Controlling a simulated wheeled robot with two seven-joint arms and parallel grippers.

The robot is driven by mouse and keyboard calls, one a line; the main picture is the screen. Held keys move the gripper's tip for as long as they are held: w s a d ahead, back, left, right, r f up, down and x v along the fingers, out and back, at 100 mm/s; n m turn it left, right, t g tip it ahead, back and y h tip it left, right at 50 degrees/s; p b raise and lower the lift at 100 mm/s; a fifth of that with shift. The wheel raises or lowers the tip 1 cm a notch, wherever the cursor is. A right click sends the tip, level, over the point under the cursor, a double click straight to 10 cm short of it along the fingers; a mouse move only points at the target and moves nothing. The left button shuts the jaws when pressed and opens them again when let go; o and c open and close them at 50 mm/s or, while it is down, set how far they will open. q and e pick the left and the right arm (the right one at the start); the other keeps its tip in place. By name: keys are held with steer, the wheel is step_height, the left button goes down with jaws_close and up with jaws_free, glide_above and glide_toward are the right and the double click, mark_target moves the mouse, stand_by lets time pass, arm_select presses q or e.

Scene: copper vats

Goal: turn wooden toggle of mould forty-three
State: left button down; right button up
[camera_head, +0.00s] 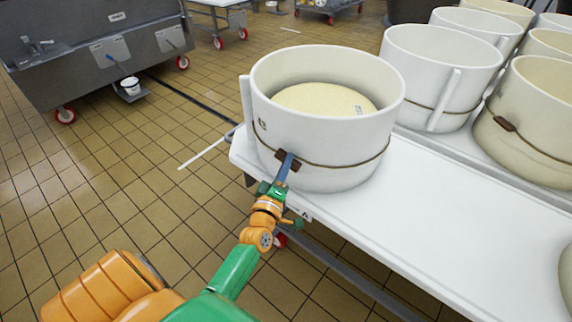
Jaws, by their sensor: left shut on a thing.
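A white round mould (343,133) with a pale cheese (322,98) in it stands at the near left end of the white table. A dark cord runs around its wall. A brown wooden toggle (294,163) sits on the cord at the mould's front. My left gripper (285,160) reaches up to the toggle from below and is shut on it. The fingers cover part of the toggle. The mould's number is too small to read. My right gripper is not in view.
The white table (447,204) is bare to the right of the mould. Several more moulds (440,72) stand behind and to the right. A grey wheeled vat (85,50) stands at the upper left. The tiled floor (90,190) on the left is clear.

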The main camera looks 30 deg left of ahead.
arm_select(q)
steer(key=m+h, duration=0.1)
steer(key=m, duration=0.4)
steer(key=m+t+h, duration=0.1)
steer(key=m, duration=0.8)
steer(key=shift+f+m+t+h, duration=0.2)
steer(key=shift+m+t+h, duration=0.1)
steer(key=shift+h, duration=0.1)
steer(key=c, duration=0.9)
jaws_free()
steer(key=shift+a, duration=0.1)
steer(key=shift+o, duration=0.2)
steer(key=a+v, duration=0.1)
steer(key=v, duration=0.6)
steer(key=shift+d, duration=0.45)
steer(key=shift+s, duration=0.1)
